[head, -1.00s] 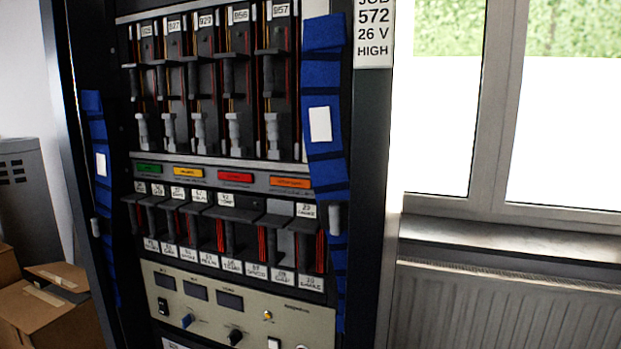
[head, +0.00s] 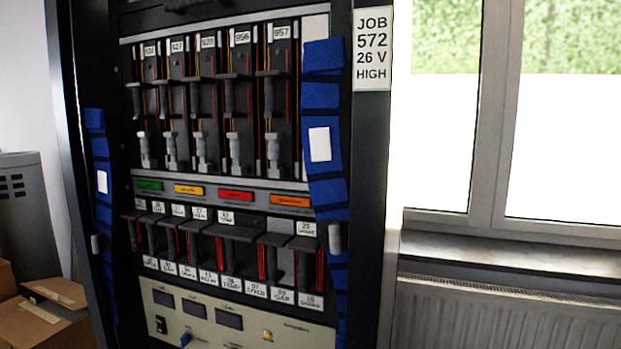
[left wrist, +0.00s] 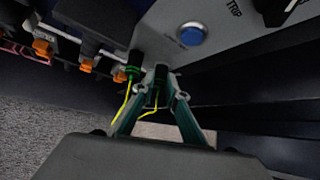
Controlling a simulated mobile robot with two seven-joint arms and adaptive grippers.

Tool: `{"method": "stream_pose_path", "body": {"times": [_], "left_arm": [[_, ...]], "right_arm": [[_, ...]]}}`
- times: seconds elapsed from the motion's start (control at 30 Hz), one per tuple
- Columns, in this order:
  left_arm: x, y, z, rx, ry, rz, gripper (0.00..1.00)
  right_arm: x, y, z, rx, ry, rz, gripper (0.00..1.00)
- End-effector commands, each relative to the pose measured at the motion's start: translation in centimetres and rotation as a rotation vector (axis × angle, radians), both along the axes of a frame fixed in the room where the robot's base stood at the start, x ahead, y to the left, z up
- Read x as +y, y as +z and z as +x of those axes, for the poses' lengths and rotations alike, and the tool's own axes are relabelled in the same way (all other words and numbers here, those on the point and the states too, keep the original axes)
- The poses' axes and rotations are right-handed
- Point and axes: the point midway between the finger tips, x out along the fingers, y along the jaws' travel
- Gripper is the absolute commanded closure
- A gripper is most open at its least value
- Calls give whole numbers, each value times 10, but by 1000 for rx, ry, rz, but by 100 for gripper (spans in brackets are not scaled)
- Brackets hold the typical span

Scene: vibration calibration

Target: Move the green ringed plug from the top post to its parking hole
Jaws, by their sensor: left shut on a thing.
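In the left wrist view my left gripper (left wrist: 160,93) has its teal fingers closed around a green ringed plug (left wrist: 159,76). This plug has a black body, a green ring and a yellow cable trailing back between the fingers. A second black plug with a green ring (left wrist: 133,70) and a yellow cable sits just left of the fingertips. I cannot tell whether the held plug is seated or free. The top post and the parking hole cannot be made out. Neither gripper shows in the head view.
Orange-ended plugs (left wrist: 42,47) line the panel at the left of the wrist view. A blue button (left wrist: 191,34) lies beyond the fingertips near a TRIP label. The head view shows a rack with modules, blue straps (head: 323,90), a window and a radiator (head: 500,315).

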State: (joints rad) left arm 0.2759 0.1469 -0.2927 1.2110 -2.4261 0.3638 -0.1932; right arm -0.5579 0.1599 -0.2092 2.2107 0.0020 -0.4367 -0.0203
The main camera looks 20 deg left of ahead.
Motion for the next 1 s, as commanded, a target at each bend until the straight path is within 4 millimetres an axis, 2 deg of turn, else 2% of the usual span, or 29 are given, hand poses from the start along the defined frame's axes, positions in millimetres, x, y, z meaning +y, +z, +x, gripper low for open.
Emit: {"method": "stream_pose_path", "body": {"times": [0.87, 0.9, 0.97, 1.0], "left_arm": [[0, 1, 3, -2, 0, -1, 100], [0, 1, 3, -2, 0, -1, 79], [0, 1, 4, -2, 0, -1, 67], [0, 1, 3, -2, 1, 0, 67]], "right_arm": [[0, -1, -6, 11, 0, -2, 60], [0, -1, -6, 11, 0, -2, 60], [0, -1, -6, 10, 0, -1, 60], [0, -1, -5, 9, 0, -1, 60]]}}
